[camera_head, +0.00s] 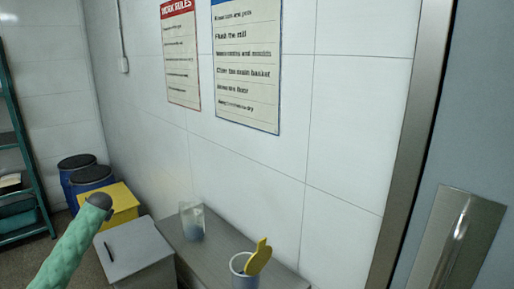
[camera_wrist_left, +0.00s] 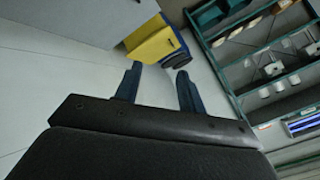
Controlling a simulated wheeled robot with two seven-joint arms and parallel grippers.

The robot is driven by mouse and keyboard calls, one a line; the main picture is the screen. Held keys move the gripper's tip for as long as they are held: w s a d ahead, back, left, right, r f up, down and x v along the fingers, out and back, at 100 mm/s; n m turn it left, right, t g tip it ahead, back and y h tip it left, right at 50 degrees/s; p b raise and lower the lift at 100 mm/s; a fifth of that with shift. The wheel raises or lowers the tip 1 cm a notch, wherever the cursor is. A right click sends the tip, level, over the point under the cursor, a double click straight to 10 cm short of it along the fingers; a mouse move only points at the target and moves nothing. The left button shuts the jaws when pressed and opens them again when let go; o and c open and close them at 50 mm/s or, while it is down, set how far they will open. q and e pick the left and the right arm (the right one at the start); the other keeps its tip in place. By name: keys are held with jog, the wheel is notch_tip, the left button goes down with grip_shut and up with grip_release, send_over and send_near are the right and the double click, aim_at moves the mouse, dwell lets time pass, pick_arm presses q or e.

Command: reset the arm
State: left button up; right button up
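My left gripper (camera_wrist_left: 156,76) shows in the left wrist view with its two dark fingers spread apart. Nothing is between the fingers; floor shows through the gap. In the head view neither gripper can be made out. A green textured rod-like shape (camera_head: 73,245) with a dark rounded end comes in from the lower left there; I cannot tell whether it is part of my arm. My right gripper is in neither view.
A yellow box (camera_head: 122,204), blue drums (camera_head: 92,177) and a green shelf (camera_head: 22,160) stand at the left. A grey cabinet (camera_head: 138,249) adjoins a grey counter (camera_head: 222,249) with a clear container (camera_head: 192,220) and a cup (camera_head: 243,275) holding a yellow tool (camera_head: 258,258).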

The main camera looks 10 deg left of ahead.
pick_arm(q)
jog(key=s+d+f+m+g+h, duration=0.1)
jog(key=s+d+f, duration=0.6)
jog(key=d+f, duration=0.4)
jog(key=s+d+f+m+h, duration=0.1)
jog(key=s+d+f+h, duration=0.1)
jog(key=s+d+f, duration=0.7)
jog(key=s+d+f+m+g+h, duration=0.1)
jog(key=s+d+f, duration=0.4)
jog(key=d+f, duration=0.8)
jog(key=s+d+f+g+h, duration=0.1)
jog(key=s+d+f, duration=0.3)
jog(key=s+d, duration=0.4)
jog(key=s+d+f+g+h, duration=0.1)
jog(key=s+d+f, duration=0.3)
jog(key=s, duration=1.2)
jog(key=s+d+f+g+h, duration=0.1)
jog(key=s+d+f, duration=0.3)
jog(key=s+d, duration=0.8)
jog(key=shift+s+d+f+h, duration=0.25)
jog(key=shift+d+h, duration=0.3)
jog(key=shift+h, duration=0.25)
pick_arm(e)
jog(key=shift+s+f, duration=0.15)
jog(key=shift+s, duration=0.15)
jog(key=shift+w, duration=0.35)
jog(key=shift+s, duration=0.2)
